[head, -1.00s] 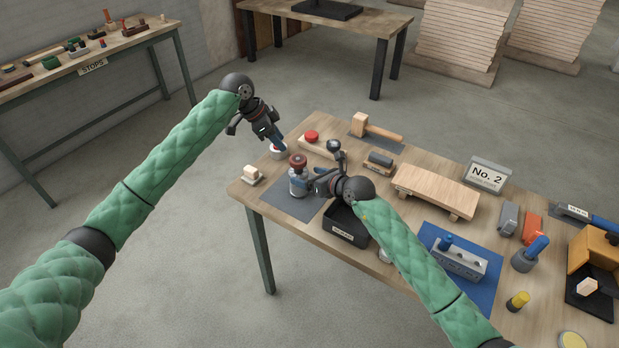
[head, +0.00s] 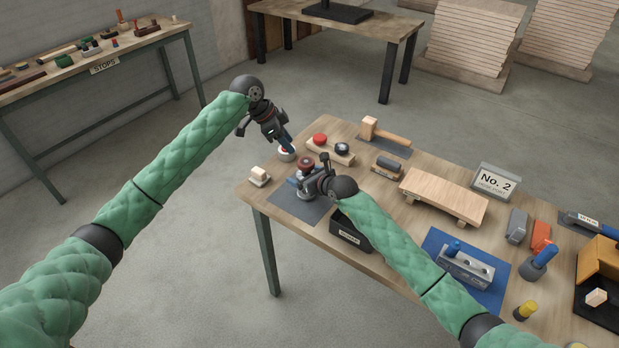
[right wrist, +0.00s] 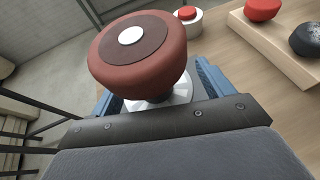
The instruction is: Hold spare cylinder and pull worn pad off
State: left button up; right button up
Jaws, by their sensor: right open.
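A metal cylinder (head: 308,194) stands on a grey mat near the table's left corner, with a red-brown round pad (head: 305,163) on top. The pad (right wrist: 137,52) fills the middle of the right wrist view, with a white centre disc. My right gripper (head: 300,181) is open, with its blue fingers on either side below the pad; contact cannot be told. The pad hides most of the cylinder in the wrist view. My left gripper (head: 288,144) points down at a small white pot with a red top (head: 286,154); its jaw opening cannot be told.
A wooden rack (head: 330,151) with a red and a black knob stands behind the cylinder. A black bin (head: 349,236) lies beside the mat, under my right arm. A mallet (head: 384,132) lies behind.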

jog(key=shift+w+a+f, duration=0.15)
jog(key=shift+w+a, duration=0.05)
jog(key=c, duration=1.6)
jog(key=o, duration=1.6)
